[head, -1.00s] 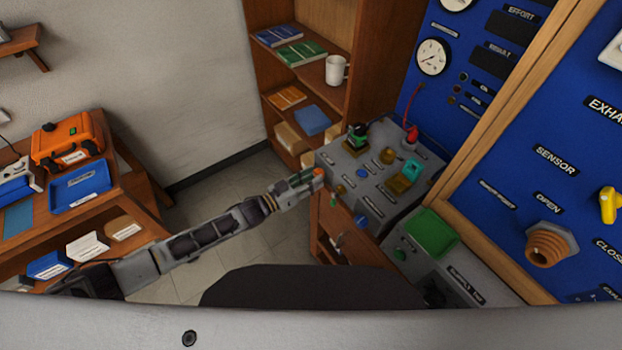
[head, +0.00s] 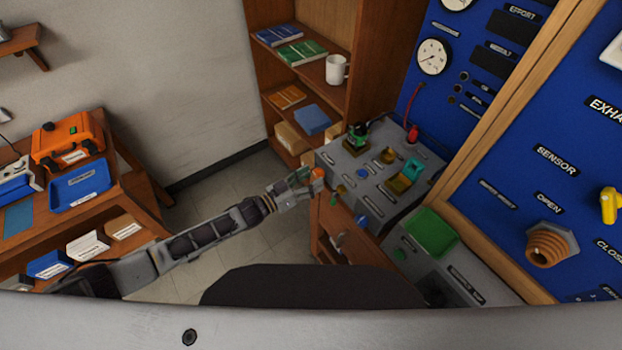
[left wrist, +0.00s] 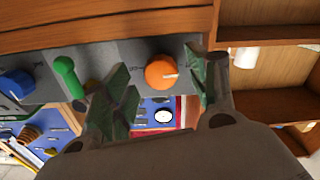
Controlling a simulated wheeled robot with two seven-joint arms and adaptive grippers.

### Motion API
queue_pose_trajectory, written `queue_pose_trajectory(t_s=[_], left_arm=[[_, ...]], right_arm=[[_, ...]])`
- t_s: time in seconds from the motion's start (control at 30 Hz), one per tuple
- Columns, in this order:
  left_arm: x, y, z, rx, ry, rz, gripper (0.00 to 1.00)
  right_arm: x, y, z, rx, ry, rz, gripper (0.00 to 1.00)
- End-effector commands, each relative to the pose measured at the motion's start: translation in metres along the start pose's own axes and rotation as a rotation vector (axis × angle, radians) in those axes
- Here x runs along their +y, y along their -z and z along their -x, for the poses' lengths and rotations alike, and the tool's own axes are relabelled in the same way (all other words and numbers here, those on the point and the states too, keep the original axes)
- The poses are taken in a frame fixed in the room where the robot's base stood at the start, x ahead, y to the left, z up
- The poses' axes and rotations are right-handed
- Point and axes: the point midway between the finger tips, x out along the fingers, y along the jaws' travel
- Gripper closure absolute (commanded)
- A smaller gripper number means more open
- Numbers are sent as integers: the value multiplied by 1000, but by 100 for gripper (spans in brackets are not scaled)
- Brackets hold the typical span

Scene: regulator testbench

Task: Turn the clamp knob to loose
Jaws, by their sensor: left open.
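The clamp knob appears to be the orange knob (left wrist: 161,72) with a pale pointer mark, on the grey front face of the bench unit. In the head view this orange knob (head: 318,173) shows just beyond my left gripper (head: 306,184). In the left wrist view the green-padded fingers of my left gripper (left wrist: 158,82) are open, one on each side of the knob. A small gap shows beside the right finger; I cannot tell whether either finger touches it. The label by the knob is not readable. My right gripper is not in view.
A green knob (left wrist: 65,68) and a blue knob (left wrist: 17,85) sit on the same face, left of the orange one. The grey bench unit (head: 345,165) carries several fittings on top. A wooden shelf (head: 300,75) stands behind it. Open floor lies left of the unit.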

Motion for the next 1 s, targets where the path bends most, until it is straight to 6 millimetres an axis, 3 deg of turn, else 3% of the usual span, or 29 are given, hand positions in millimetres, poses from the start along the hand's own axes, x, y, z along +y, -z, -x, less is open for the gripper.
queue_pose_trajectory(t_s=[1.0], left_arm=[[0,-1,106,-2,1,1,42]], right_arm=[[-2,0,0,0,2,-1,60]])
